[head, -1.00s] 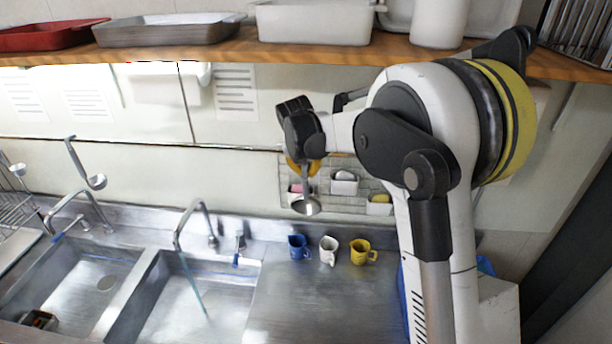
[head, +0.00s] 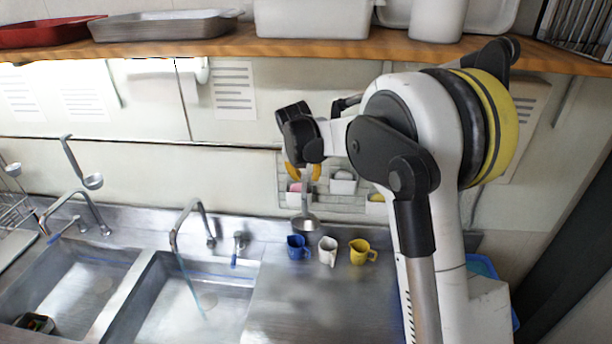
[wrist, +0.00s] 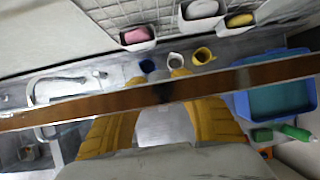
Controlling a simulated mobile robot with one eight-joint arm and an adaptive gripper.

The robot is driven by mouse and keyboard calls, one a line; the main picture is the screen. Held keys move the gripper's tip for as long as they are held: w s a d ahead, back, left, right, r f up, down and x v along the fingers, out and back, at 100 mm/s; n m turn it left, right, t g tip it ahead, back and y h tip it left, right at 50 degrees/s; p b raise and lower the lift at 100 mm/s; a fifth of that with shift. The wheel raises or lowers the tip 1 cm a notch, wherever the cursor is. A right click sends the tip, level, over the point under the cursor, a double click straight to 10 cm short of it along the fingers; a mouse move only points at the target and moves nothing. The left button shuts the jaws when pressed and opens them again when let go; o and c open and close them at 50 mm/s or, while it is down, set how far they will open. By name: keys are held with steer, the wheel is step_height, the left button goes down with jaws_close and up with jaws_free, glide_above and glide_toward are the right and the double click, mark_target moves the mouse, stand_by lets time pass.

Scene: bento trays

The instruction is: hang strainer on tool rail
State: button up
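The strainer (head: 305,224) hangs below my gripper, with its round metal bowl low and its handle running up between the yellow fingers. My gripper (head: 303,172) is shut on the handle, in front of the back wall above the mugs. The tool rail (head: 235,147) shows as a thin dark line along the wall, at about the height of my gripper. The contact between strainer and rail cannot be judged.
A ladle (head: 93,181) hangs on the left. Blue (head: 297,247), white (head: 327,251) and yellow (head: 360,252) mugs stand on the counter below. Wall bins (head: 343,182) are close behind my gripper. A brown bar (wrist: 60,111) crosses the wrist view. A wooden shelf (head: 230,47) runs overhead.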

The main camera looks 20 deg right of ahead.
steer(key=shift+r, duration=0.1)
steer(key=v, duration=1.1)
steer(key=s+f+m+t+y+b, duration=0.2)
steer(key=s+f+m+b, duration=2.8)
steer(key=s+f, duration=0.3)
steer(key=shift+s+a+f+m+t+y, duration=0.15)
steer(key=shift+a+f+m+t+y, duration=0.15)
steer(key=shift+a+f+m, duration=0.3)
steer(key=shift+d+r, duration=0.1)
